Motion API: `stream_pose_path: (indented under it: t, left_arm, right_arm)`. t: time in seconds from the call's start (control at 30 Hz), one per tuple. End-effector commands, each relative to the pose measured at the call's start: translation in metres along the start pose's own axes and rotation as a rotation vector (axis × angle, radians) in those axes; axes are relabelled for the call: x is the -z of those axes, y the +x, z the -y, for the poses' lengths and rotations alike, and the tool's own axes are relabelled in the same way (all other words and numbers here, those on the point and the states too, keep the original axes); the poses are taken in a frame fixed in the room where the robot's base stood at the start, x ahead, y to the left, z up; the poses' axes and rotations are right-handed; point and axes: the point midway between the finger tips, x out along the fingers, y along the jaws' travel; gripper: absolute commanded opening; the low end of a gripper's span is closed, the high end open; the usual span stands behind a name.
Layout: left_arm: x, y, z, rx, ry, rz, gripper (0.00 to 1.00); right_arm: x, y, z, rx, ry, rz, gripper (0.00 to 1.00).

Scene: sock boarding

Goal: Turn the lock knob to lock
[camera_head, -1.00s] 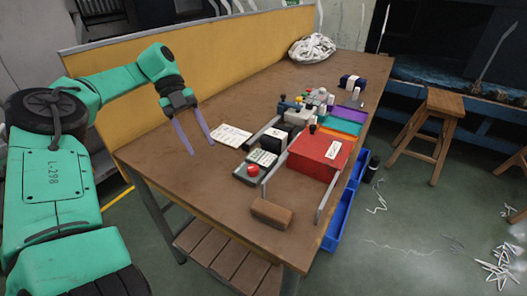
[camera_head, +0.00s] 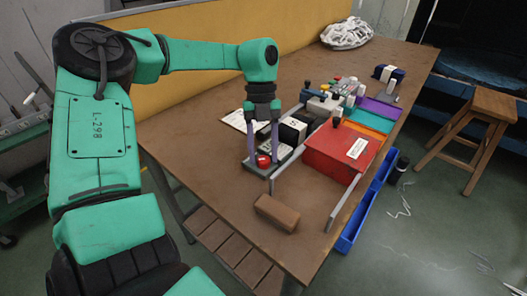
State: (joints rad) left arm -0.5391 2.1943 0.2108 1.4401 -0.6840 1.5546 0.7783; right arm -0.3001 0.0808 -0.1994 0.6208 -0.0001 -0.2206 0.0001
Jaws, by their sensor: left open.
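A round red knob (camera_head: 263,161) sits on a small dark grey box near the front of the wooden table; I take it for the lock knob, but no lock marking can be read. My left gripper (camera_head: 263,156) points down over it with its two purple fingers apart, one on each side of the knob. I cannot tell whether the fingers touch it. My right gripper is not in view.
A red box (camera_head: 337,150) with a white label stands right of the knob, between metal rails. A black block (camera_head: 292,131) is close behind the gripper. A brown block (camera_head: 277,212) lies in front. The table's left part is clear.

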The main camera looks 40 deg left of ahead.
Motion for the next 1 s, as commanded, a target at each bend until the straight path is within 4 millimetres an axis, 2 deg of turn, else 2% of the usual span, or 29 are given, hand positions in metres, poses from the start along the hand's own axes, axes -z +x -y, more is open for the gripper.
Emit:
stream_pose_path:
  t: [0.27,0.3,0.37,0.4,0.43,0.77,1.0]
  left_arm:
    - [-0.0001,0.0058,0.0001,0.001,-0.001,0.001,0.52]
    - [-0.0001,0.0057,0.0000,0.001,-0.001,0.000,0.48]
    - [-0.0001,0.0056,0.0000,0.001,-0.001,0.000,0.25]
    - [-0.0001,0.0056,0.0000,0.001,-0.001,0.000,0.09]
    - [-0.0001,0.0055,0.0000,0.001,-0.001,0.000,0.00]
    - [0.0000,0.0050,0.0002,-0.011,0.022,0.001,0.00]
    - [0.0002,0.0048,0.0013,-0.053,0.123,0.000,0.00]
  right_arm:
    - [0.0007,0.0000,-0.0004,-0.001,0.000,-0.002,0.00]
    - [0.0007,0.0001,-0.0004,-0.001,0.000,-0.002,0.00]
    - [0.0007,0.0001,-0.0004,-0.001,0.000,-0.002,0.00]
    - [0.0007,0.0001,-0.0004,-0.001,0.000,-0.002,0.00]
    - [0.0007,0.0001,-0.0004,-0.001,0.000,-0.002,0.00]
    - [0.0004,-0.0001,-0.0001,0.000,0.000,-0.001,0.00]
    - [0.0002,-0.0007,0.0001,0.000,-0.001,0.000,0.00]
